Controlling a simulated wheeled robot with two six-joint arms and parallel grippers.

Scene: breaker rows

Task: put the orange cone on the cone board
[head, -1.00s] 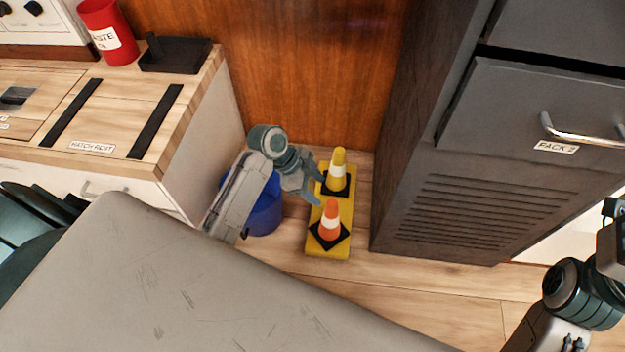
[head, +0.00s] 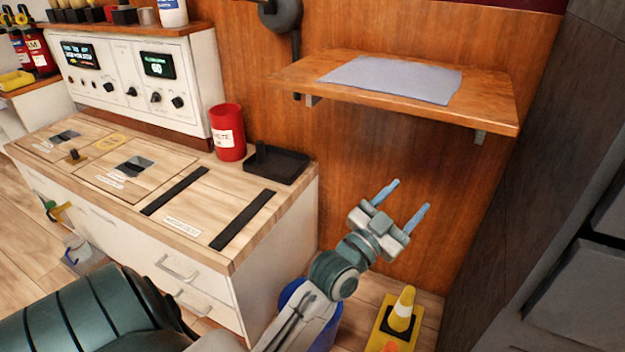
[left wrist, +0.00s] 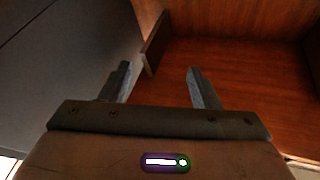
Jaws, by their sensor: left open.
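The yellow cone board (head: 382,328) is on the floor at the bottom of the head view, its near part cut off by the frame edge. A yellow cone (head: 403,309) with a white band stands on its far part. Only the orange tip of the orange cone (head: 391,347) shows at the bottom edge; its base is out of frame. My left gripper (head: 408,197) is raised well above the board, open and empty, in front of the wooden wall. Its two open fingers also show in the left wrist view (left wrist: 160,85). My right gripper is not in view.
A blue bin (head: 322,325) stands behind my left arm, beside the wooden counter (head: 290,205). A wall shelf (head: 490,100) with a grey sheet is above the gripper. A dark cabinet (head: 520,200) rises at the right. A red waste bin (head: 227,135) and black tray sit on the counter.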

